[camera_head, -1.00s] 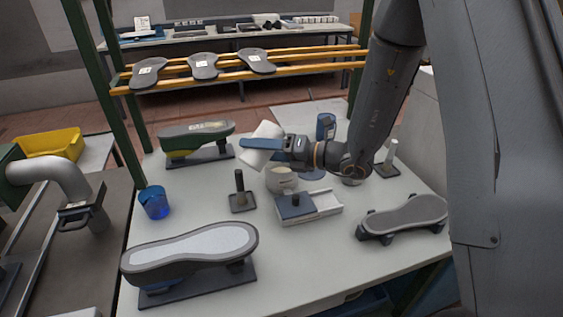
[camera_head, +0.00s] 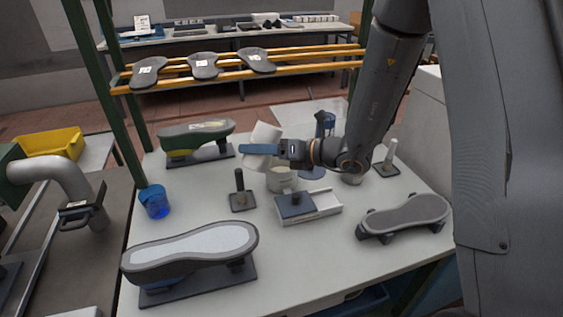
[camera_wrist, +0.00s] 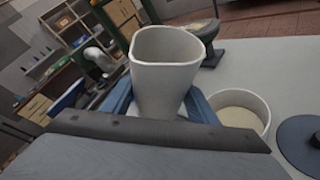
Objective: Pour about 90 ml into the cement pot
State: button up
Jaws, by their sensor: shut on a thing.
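A cream-white jug (camera_head: 267,132) with a pouring lip is held in my gripper (camera_head: 262,149), whose blue fingers are shut on it. The jug leans in the head view and hangs above the table, close over the pale pot (camera_head: 281,183). In the wrist view the jug (camera_wrist: 165,75) stands between the blue fingers with its mouth showing; I cannot make out any liquid inside. The pot (camera_wrist: 262,106) lies beside it to the right, with a cream-coloured filling inside. I see no stream between jug and pot.
A dark post on a base (camera_head: 243,202) and a white tray with a dark block (camera_head: 322,205) stand near the pot. A blue cup (camera_head: 155,203) is at the left edge.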

jog(key=shift+s+a+r+n, duration=0.25)
jog(key=shift+r+n, duration=0.15)
jog(key=shift+r, duration=0.05)
jog(key=shift+s+a+f+n+t+h+b, duration=0.15)
jog(key=shift+s+a+n+t+h+b, duration=0.15)
jog(key=shift+n+h, duration=0.35)
jog(key=shift+s+a+r+n+t+h+b, duration=0.2)
jog(key=shift+r+n+t+h+b, duration=0.15)
jog(key=shift+r+n, duration=0.35)
jog(key=shift+a+f+n+b, duration=0.1)
jog(key=shift+f+n+b, duration=0.3)
jog(key=shift+b, duration=0.35)
jog(key=shift+n+t+h+b, duration=0.25)
jog(key=shift+n+h+b, duration=0.1)
jog(key=shift+b, duration=0.15)
jog(key=shift+s, duration=0.1)
